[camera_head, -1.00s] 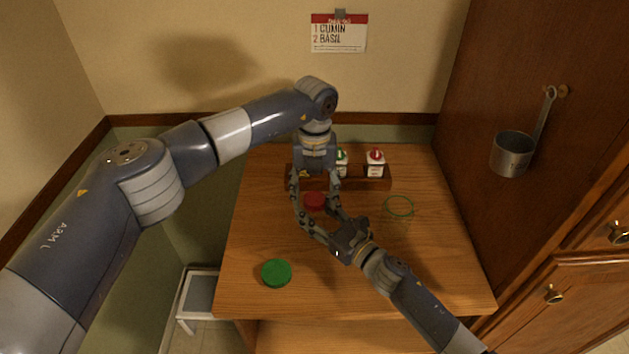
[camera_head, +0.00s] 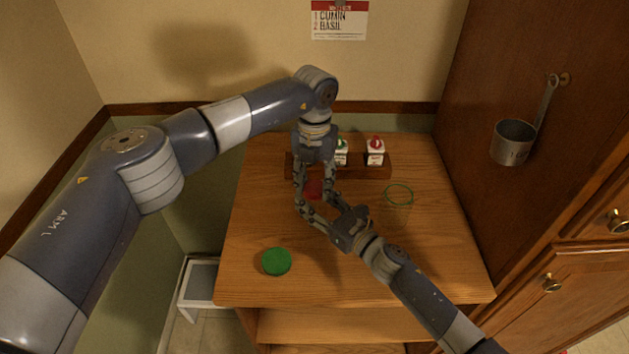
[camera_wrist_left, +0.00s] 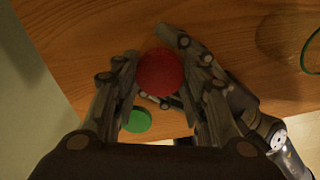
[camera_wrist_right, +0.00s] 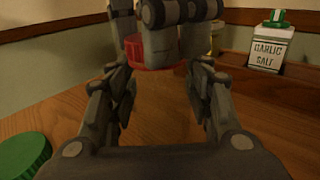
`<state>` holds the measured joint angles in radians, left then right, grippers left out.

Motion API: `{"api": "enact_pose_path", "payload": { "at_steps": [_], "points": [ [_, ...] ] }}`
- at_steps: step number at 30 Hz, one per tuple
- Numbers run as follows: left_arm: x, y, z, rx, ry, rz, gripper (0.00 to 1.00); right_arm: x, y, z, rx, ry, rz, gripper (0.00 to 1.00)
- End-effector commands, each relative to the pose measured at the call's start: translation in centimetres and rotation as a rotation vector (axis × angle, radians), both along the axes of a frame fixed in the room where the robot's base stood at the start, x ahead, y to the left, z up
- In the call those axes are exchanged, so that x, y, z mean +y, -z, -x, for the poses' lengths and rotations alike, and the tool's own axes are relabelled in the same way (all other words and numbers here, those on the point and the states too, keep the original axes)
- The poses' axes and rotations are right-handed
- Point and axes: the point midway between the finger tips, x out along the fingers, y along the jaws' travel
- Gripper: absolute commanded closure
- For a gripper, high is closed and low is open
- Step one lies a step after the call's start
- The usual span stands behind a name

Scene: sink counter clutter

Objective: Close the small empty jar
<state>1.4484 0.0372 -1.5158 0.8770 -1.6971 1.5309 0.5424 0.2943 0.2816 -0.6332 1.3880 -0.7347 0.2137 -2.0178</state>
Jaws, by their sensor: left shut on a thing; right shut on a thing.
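A small round red lid (camera_head: 314,189) is held level above the tabletop. My left gripper (camera_head: 314,186) reaches down from above, shut on the lid. The lid also shows between its fingers in the left wrist view (camera_wrist_left: 160,72) and under its fingertips in the right wrist view (camera_wrist_right: 150,54). My right gripper (camera_head: 312,204) comes from the front right, shut just below the lid. What it grips is clear and hard to see, apparently the small glass jar. I cannot tell whether the lid is seated on its rim.
A green lid (camera_head: 276,261) lies on the table (camera_head: 245,215) at front left. A clear jar with a green rim (camera_head: 398,195) stands at right. Two labelled spice containers, one red-topped (camera_head: 375,151) and one green-topped (camera_head: 341,152), stand on a rack (camera_head: 383,172) behind.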

Motion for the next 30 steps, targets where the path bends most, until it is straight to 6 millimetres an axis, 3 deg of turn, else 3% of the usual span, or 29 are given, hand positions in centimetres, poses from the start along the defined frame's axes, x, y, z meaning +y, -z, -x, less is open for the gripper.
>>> {"api": "enact_pose_path", "payload": {
  "at_steps": [15,21,22,24,30],
  "points": [
    [0.12,0.08,-0.11,-0.001,0.932,-0.002,0.89,-0.02,0.03,0.01,0.0,0.0,0.0,1.0],
    [0.12,0.08,-0.12,0.0,0.981,-0.001,0.89,-0.02,0.03,0.01,0.0,0.0,0.0,1.0],
    [0.13,0.08,-0.12,-0.001,0.981,-0.002,0.53,-0.01,0.03,0.01,0.0,0.0,0.0,1.0],
    [0.13,0.08,-0.12,-0.001,0.98,-0.002,0.37,-0.01,0.03,0.01,0.0,0.0,0.0,1.0],
    [0.08,0.07,-0.09,0.0,0.98,0.0,0.37,-0.02,0.03,0.01,0.001,0.0,0.001,1.0]
  ]
}}
